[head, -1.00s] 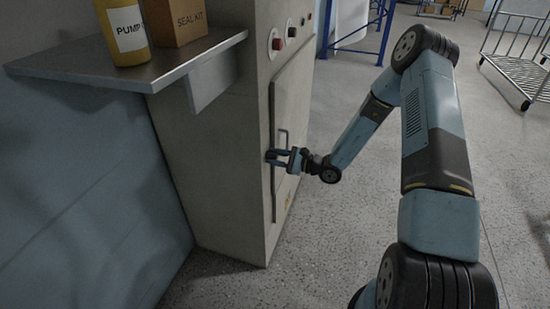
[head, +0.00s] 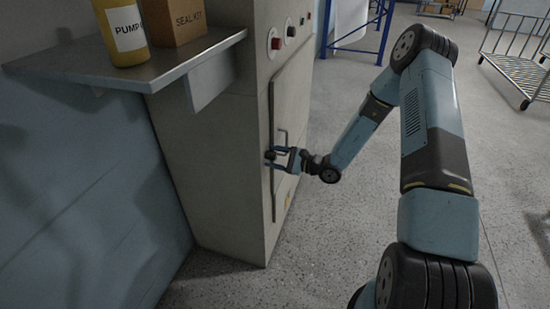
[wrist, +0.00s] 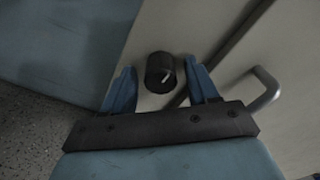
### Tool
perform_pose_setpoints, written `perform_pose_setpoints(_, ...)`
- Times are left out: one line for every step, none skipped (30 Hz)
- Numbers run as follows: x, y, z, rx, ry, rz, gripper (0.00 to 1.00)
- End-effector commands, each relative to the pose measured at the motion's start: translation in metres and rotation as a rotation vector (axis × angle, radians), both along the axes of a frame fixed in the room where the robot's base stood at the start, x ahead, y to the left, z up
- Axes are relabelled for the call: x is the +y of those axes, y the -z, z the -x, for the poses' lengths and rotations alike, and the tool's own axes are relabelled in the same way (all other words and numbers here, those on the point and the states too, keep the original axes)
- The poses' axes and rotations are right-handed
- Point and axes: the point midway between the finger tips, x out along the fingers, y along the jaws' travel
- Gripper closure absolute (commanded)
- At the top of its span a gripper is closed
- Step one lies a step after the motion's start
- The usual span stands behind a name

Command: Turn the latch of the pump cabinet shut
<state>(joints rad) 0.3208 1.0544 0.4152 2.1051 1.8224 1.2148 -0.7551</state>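The pump cabinet (head: 212,165) is a tall beige cabinet with a narrow door (head: 291,105) and a bar handle (wrist: 266,92). Its latch (wrist: 160,72) is a round black knob with a white pointer mark, beside the door edge in the wrist view. The mark slants up to the right there. My gripper (wrist: 159,70) is open, with one blue finger on each side of the knob. A gap shows between the knob and each finger. In the head view my gripper (head: 277,158) is at the door's near edge, and its fingers partly hide the latch.
A metal shelf (head: 95,62) juts out at the left, holding a yellow PUMP container (head: 124,32) and a SEAL KIT box (head: 173,20). Red and dark buttons (head: 277,44) sit above the door. A wire trolley (head: 520,70) stands at the far right. The floor between is clear.

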Motion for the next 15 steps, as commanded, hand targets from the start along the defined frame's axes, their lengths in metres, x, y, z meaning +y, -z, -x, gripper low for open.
perform_pose_setpoints(0.000,0.000,0.000,0.000,-0.001,-0.001,0.41)
perform_pose_setpoints(0.000,0.000,0.000,0.000,-0.001,-0.001,0.41)
perform_pose_setpoints(0.000,-0.001,0.000,-0.001,-0.001,0.000,0.41)
perform_pose_setpoints(0.001,-0.001,0.000,-0.001,-0.001,-0.001,0.41)
perform_pose_setpoints(0.000,-0.001,0.000,-0.002,0.000,-0.002,0.41)
perform_pose_setpoints(0.000,-0.001,0.000,-0.002,0.000,-0.002,0.41)
perform_pose_setpoints(-0.001,-0.001,0.000,-0.002,0.000,-0.002,0.41)
perform_pose_setpoints(-0.002,-0.001,0.001,-0.001,0.000,-0.001,0.41)
perform_pose_setpoints(-0.005,-0.001,0.001,-0.001,0.000,-0.001,0.41)
perform_pose_setpoints(-0.008,-0.001,0.002,-0.002,0.001,-0.002,0.41)
perform_pose_setpoints(-0.011,-0.001,0.003,-0.002,0.001,-0.002,0.41)
perform_pose_setpoints(-0.016,-0.001,0.005,-0.001,0.001,-0.002,0.41)
perform_pose_setpoints(-0.020,-0.001,0.007,-0.001,0.001,-0.002,0.41)
perform_pose_setpoints(-0.025,-0.001,0.009,-0.001,0.002,-0.003,0.41)
perform_pose_setpoints(-0.033,-0.001,0.011,-0.001,0.002,-0.002,0.41)
